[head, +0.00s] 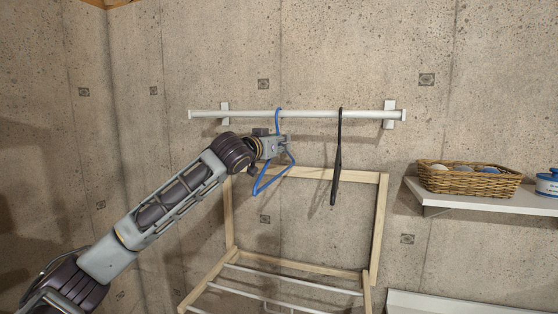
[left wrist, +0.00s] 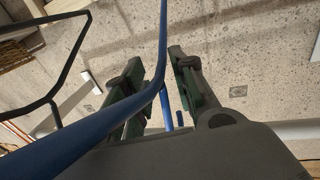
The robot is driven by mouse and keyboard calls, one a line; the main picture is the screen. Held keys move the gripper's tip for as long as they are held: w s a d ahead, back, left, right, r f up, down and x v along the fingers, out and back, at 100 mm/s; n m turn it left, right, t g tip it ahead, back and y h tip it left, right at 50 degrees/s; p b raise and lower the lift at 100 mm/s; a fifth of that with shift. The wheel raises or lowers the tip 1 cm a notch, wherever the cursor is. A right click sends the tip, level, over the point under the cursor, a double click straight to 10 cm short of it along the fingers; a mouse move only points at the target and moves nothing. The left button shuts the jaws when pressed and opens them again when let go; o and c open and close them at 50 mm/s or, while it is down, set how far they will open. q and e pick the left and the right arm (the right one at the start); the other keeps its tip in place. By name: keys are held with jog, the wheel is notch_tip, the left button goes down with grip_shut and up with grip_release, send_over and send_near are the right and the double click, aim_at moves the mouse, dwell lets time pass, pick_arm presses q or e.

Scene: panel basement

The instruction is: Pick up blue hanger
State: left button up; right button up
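The blue hanger (head: 272,184) hangs by its hook from the wall rail in the head view. My left gripper (head: 284,142) is at the upper part of the hanger, just below the rail, and hides some of it. In the left wrist view the blue hanger (left wrist: 163,45) runs close in front of the camera and up between the two fingers. There my left gripper (left wrist: 155,65) is open, with a gap between the fingers; I cannot tell whether either finger touches the hanger. My right gripper is not in view.
A black hanger (head: 337,165) hangs on the rail (head: 305,114) to the right, and its frame also shows in the left wrist view (left wrist: 62,88). A wooden drying rack (head: 381,215) stands below. A shelf (head: 480,202) at right holds a wicker basket (head: 470,181).

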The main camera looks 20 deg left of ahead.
pick_arm(q)
grip_shut()
jog(key=shift+r, duration=0.2)
jog(key=shift+r+b, duration=0.6)
jog(key=shift+r, duration=0.95)
jog(key=b+v, duration=0.5)
jog(key=v, duration=1.3)
